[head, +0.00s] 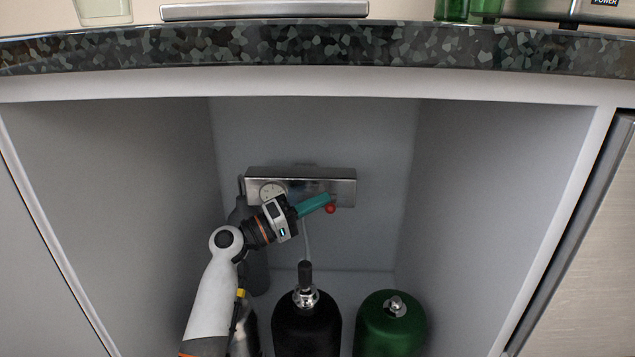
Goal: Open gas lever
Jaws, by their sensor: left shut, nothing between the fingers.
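The gas lever shows as a small red knob (330,208) below the right part of a steel gas panel (343,187) on the back wall of the open cabinet. A round gauge (270,190) sits on the panel's left part. My left gripper (328,199) has teal fingers, shut and empty, pointing right. Its tips are right by the red knob in the picture, just above it; I cannot tell whether they touch. The fingers hide part of the panel's lower edge and perhaps part of the lever. My right gripper is not in view.
A black gas bottle (306,330) and a green one (390,328) stand on the cabinet floor below the panel. A thin hose (306,240) hangs above the black one. Cabinet walls close in both sides; a stone counter (330,47) overhangs. The space right of the panel is free.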

